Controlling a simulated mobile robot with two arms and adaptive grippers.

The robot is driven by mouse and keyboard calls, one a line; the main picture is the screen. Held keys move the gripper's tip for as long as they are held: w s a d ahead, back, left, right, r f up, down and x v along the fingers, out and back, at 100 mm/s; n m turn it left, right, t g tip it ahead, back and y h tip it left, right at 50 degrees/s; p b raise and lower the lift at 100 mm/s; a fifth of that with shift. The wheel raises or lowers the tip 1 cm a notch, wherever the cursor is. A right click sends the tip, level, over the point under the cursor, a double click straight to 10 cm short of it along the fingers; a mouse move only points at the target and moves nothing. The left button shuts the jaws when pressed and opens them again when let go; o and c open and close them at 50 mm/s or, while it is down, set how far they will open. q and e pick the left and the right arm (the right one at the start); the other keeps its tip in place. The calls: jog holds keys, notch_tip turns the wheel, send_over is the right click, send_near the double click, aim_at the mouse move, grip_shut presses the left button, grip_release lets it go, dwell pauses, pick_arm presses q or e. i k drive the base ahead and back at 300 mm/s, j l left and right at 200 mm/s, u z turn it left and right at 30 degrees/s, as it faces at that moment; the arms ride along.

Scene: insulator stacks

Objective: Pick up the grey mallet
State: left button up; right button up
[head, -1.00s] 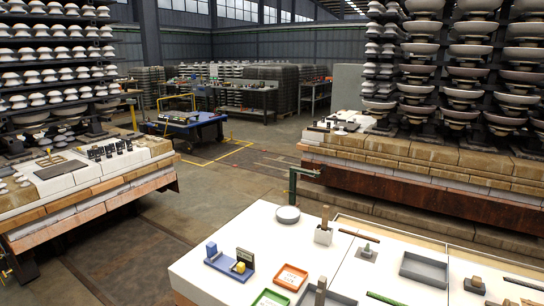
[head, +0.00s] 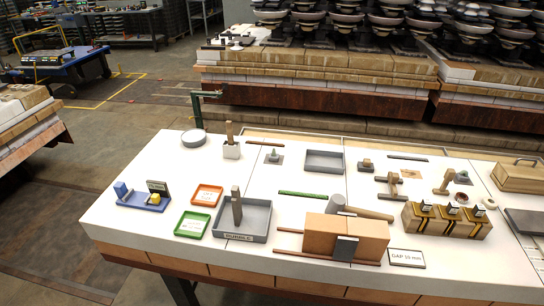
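The grey mallet (head: 338,204) lies on the white worktable (head: 180,258) near the middle. It has a grey head and a light wooden handle that runs to the right. It lies just behind two orange-brown blocks (head: 318,233), which hide part of it. Neither of my grippers is in the head view, so nothing is seen touching the mallet.
A grey tray (head: 262,238) with an upright tool stands left of the blocks. A wooden block set with yellow clamps (head: 447,222) stands to the right. A brown hammer-shaped tool (head: 389,186) lies behind the mallet handle.

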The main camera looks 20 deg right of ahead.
aim_at(338, 203)
jog(key=z, duration=1.4)
jog(key=j+z, duration=0.7)
jog(key=j, duration=0.2)
jog(key=k+j+z, duration=0.15)
jog(key=j+z, duration=0.2)
jog(key=k+j+z, duration=0.15)
jog(key=j+z, duration=0.2)
jog(key=j, duration=0.15)
